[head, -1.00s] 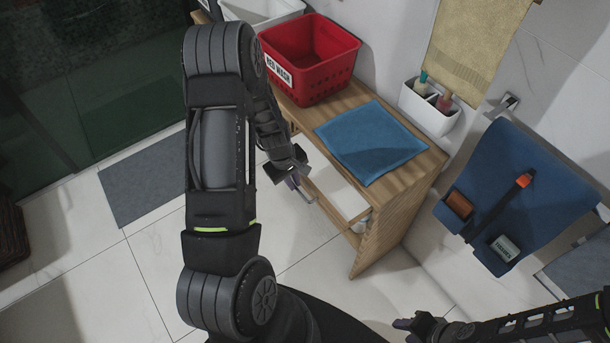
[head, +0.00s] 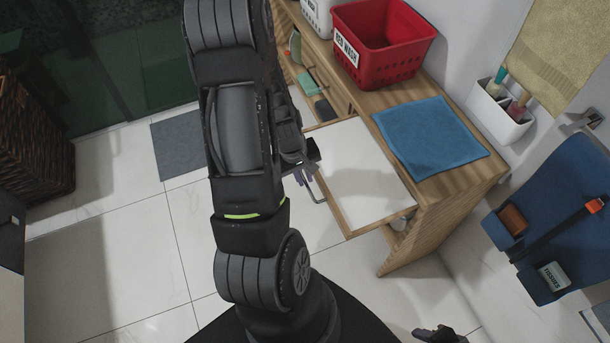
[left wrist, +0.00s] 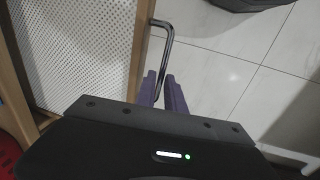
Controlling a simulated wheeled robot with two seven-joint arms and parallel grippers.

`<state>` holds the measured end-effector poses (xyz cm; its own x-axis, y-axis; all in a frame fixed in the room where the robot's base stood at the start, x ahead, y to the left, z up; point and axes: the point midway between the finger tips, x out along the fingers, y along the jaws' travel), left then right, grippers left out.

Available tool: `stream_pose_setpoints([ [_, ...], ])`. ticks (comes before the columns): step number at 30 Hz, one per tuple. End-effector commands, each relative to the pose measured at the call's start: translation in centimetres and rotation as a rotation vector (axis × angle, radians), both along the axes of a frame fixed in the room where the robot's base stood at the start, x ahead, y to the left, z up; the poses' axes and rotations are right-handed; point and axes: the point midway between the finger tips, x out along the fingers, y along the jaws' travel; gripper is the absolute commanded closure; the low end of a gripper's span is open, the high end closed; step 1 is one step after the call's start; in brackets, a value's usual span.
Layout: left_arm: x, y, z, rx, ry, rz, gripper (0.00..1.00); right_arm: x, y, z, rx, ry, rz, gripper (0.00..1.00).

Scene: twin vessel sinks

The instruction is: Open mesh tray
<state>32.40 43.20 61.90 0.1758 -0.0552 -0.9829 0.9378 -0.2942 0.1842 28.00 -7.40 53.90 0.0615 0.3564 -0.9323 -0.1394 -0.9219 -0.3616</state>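The mesh tray (head: 358,172) is a pale sheet in a wooden frame, pulled well out from the wooden cabinet. In the left wrist view its perforated bottom (left wrist: 75,45) shows beside a bent metal handle (left wrist: 168,45). My left gripper (left wrist: 161,80) has its two purple fingers on either side of that handle, close together, shut on it. In the head view the left gripper (head: 303,176) is at the tray's front edge, partly hidden by my arm. My right gripper (head: 440,335) is only partly in view at the bottom edge, away from the tray.
A red basket (head: 385,40) and a blue cloth (head: 430,138) sit on the cabinet top (head: 490,172). Another compartment with small items (head: 310,85) is open behind the tray.

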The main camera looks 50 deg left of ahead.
Motion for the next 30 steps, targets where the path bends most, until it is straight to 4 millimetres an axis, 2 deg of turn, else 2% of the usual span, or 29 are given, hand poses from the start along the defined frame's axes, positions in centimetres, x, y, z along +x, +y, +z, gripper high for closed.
stream_pose_setpoints([
  [1,0.0,0.0,0.0,0.000,0.000,0.000,0.81,0.0,0.0,0.0,0.000,0.000,0.000,0.64],
  [6,0.0,0.0,0.0,0.000,0.000,0.000,0.69,0.0,0.0,0.0,0.000,0.000,0.000,0.64],
  [16,0.0,0.0,0.6,0.001,-0.001,-0.001,0.69,0.0,0.0,0.2,0.000,0.000,0.000,0.64],
  [30,-1.1,0.4,7.2,0.001,-0.002,0.000,0.69,0.0,0.0,2.3,0.000,0.000,-0.001,0.64],
])
